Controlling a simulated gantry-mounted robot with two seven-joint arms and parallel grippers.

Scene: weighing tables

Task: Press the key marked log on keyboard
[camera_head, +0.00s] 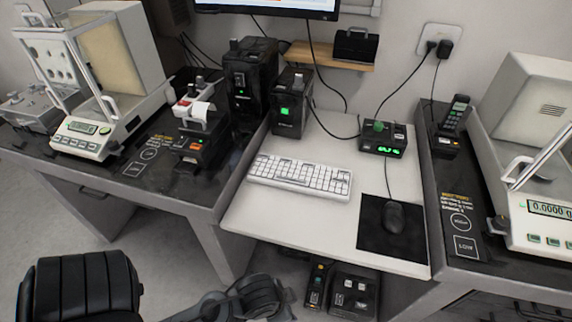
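A white keyboard (299,176) lies flat on the light middle desk (290,217), left of the centre of the desk top. Its keys show as pale rows. The markings are too small to read, so I cannot tell which key is marked log. Nothing covers the keyboard. I see neither gripper clearly in this view, and nothing is touching the keys.
A black mouse (394,216) sits on a dark mat (375,237) right of the keyboard. A small box with a green display (384,138) stands behind. Balances flank the desk at left (83,138) and right (545,238). The desk in front of the keyboard is clear.

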